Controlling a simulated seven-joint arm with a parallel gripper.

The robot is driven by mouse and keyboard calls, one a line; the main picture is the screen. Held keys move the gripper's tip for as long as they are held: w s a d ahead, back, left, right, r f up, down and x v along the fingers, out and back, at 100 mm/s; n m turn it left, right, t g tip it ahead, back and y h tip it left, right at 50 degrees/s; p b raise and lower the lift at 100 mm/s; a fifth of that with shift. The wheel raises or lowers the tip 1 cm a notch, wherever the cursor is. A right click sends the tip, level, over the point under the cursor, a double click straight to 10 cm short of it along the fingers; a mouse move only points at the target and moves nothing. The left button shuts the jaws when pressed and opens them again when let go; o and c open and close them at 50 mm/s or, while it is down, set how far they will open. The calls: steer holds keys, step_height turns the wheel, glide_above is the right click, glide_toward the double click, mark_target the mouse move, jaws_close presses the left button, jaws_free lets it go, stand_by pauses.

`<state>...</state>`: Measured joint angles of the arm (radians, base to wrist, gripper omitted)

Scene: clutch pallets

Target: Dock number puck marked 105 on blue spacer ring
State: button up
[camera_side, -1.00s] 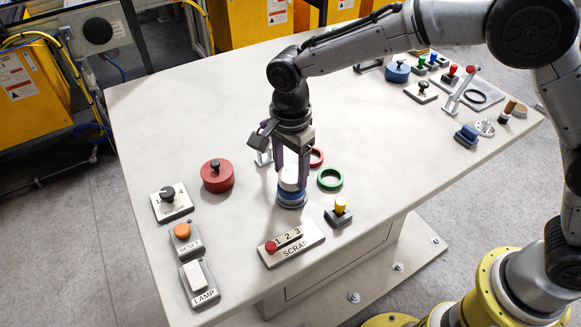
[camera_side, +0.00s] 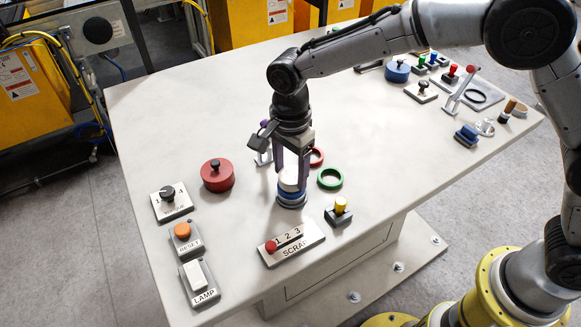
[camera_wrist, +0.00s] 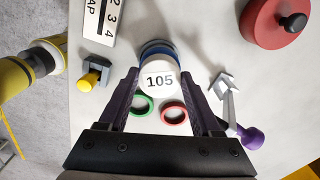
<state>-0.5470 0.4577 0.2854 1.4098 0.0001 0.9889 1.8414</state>
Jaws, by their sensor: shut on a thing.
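The white number puck marked 105 (camera_wrist: 159,81) is between the purple fingers of my gripper (camera_wrist: 160,88) in the wrist view. In the side view my gripper (camera_side: 291,178) points down and is shut on the puck (camera_side: 289,182). The blue spacer ring (camera_side: 291,201) is directly below the puck, and the puck looks at or just above it. I cannot tell whether they touch. The blue ring also shows in the wrist view (camera_wrist: 158,47), partly hidden by the puck.
A green ring (camera_side: 330,179) and a red ring (camera_side: 316,157) lie close by. A yellow-knobbed block (camera_side: 339,211), the SCRAP slider plate (camera_side: 291,244) and a red knobbed cylinder (camera_side: 217,175) stand around. A purple-knobbed lever (camera_wrist: 235,113) is near one finger. The table's far left is clear.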

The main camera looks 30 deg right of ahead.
mark_target(291, 175)
steer(key=shift+f, duration=0.45)
steer(key=o, duration=1)
steer(key=shift+r, duration=0.15)
steer(key=shift+r, duration=5.4)
